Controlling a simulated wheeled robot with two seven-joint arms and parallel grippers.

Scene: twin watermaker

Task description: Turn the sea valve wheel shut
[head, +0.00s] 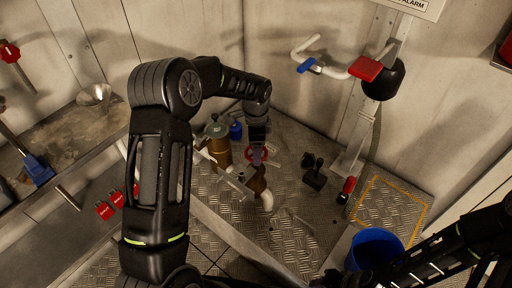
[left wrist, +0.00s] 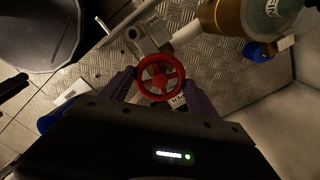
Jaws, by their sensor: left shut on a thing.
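The sea valve wheel is a small red spoked handwheel. In the left wrist view the red wheel (left wrist: 161,78) sits between the two fingers of my left gripper (left wrist: 160,90), which is shut on it. In the head view the red wheel (head: 250,153) shows only partly behind my left gripper (head: 258,158), which reaches down from above. A brown valve body (head: 257,184) and a pale pipe elbow (head: 266,201) are just below it. My right arm comes in at the lower right of the head view; its fingertips cannot be made out near the blue bucket.
A brown canister with a green top (head: 216,146) stands left of the valve. A blue bucket (head: 374,249) stands at the lower right. A black object (head: 314,176) lies on the tread-plate floor.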

